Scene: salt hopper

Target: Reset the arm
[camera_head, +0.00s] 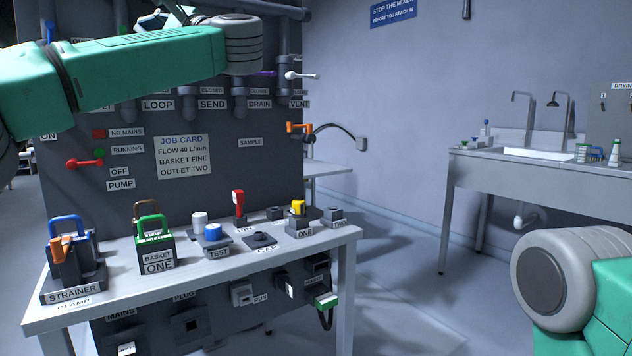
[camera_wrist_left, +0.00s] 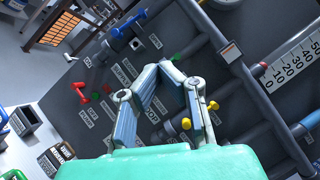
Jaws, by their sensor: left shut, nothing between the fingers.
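My left gripper (camera_wrist_left: 166,70) shows in the left wrist view with its fingertips together and nothing between them. It is in front of the dark panel (camera_wrist_left: 90,110), apart from it as far as I can tell. In the head view my left arm (camera_head: 150,55) comes in from the left, across the top of the panel.
A bench (camera_head: 200,268) holds a strainer (camera_head: 75,270), a green-handled basket (camera_head: 153,245) and several small fittings. Levers and pipes stick out of the panel, including a red lever (camera_head: 85,162) and an orange one (camera_head: 298,128). A sink counter (camera_head: 500,165) stands at right, with open floor between.

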